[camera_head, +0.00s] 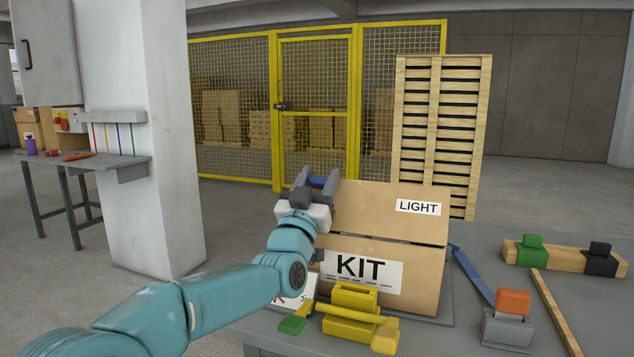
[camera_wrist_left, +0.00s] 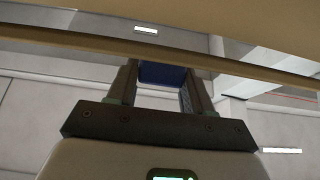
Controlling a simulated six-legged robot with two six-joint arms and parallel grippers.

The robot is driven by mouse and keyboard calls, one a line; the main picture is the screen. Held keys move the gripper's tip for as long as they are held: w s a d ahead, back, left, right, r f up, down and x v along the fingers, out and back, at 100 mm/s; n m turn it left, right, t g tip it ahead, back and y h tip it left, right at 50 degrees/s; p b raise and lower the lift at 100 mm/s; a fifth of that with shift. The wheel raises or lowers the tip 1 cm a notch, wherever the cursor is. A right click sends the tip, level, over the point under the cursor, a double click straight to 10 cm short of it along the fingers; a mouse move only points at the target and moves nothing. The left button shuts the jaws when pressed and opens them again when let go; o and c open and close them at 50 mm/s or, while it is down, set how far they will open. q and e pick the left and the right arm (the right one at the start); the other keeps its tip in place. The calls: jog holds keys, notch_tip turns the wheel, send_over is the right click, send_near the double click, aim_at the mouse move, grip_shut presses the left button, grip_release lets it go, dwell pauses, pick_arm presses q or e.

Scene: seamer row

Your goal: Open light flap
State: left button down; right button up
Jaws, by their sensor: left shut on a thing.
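A cardboard box (camera_head: 410,285) marked KIT stands on the grey table. Its flap (camera_head: 365,212), labelled LIGHT, is a tan panel above the box front, with a dark line between the two. My left gripper (camera_head: 318,183) is at the flap's upper left corner. It is shut on a small blue piece, which also shows between the fingers (camera_wrist_left: 162,88) in the left wrist view. Whether this blue piece is fixed to the flap I cannot tell. Tan cardboard (camera_wrist_left: 200,20) crosses the top of the wrist view. My right gripper is not in view.
A yellow tool (camera_head: 360,318) lies in front of the box. A blue bar and an orange-topped grey block (camera_head: 507,325) are at its right. A wooden beam with green and black clamps (camera_head: 560,257) lies farther right. A concrete pillar (camera_head: 155,150) stands left.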

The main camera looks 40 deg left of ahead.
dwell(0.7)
pick_arm(q)
jog(key=c, duration=0.5)
grip_release()
jog(key=shift+v, duration=3.75)
